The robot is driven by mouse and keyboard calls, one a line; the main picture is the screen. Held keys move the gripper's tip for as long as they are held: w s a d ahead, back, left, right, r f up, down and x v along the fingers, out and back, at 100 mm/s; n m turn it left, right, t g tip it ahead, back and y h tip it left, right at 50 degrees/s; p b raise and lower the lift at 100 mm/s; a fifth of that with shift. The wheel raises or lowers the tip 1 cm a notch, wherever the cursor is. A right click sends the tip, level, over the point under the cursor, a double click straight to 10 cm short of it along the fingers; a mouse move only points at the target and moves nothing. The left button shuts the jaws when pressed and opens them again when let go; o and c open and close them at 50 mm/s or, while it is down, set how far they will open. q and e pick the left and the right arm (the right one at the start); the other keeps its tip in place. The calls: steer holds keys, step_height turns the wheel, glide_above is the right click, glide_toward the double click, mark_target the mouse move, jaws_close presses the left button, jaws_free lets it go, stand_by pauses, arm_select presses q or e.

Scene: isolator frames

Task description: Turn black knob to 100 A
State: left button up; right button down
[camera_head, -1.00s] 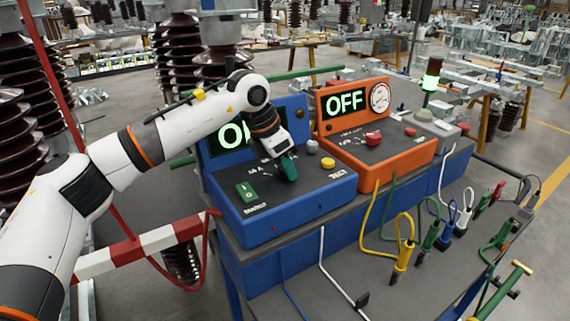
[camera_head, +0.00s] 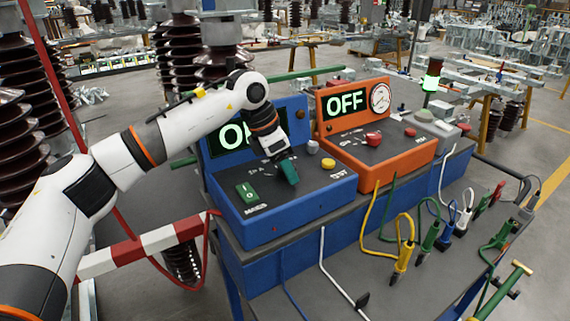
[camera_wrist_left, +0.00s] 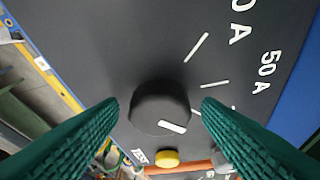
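The black knob (camera_wrist_left: 160,104) shows in the left wrist view on the dark panel, its white pointer mark toward the lower right. White scale ticks and the label "50 A" (camera_wrist_left: 266,72) lie to its right; another label above is cut off by the frame edge. My left gripper (camera_wrist_left: 160,112) has its green ribbed fingers on either side of the knob, with a gap on both sides. In the head view my left gripper (camera_head: 289,171) is over the blue console (camera_head: 300,208) and hides the knob. My right gripper is not in view.
The blue console also carries a green switch (camera_head: 246,191), a yellow button (camera_head: 328,163) and a display partly covered by my arm. An orange console (camera_head: 400,158) reading OFF, with a red knob (camera_head: 373,139), stands beside it. Cables and clamps fill the table's right side.

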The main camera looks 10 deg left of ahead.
arm_select(q)
steer(key=b+v, duration=0.1)
steer(key=v, duration=1.1)
steer(key=shift+b, duration=0.3)
steer(key=shift+d, duration=0.1)
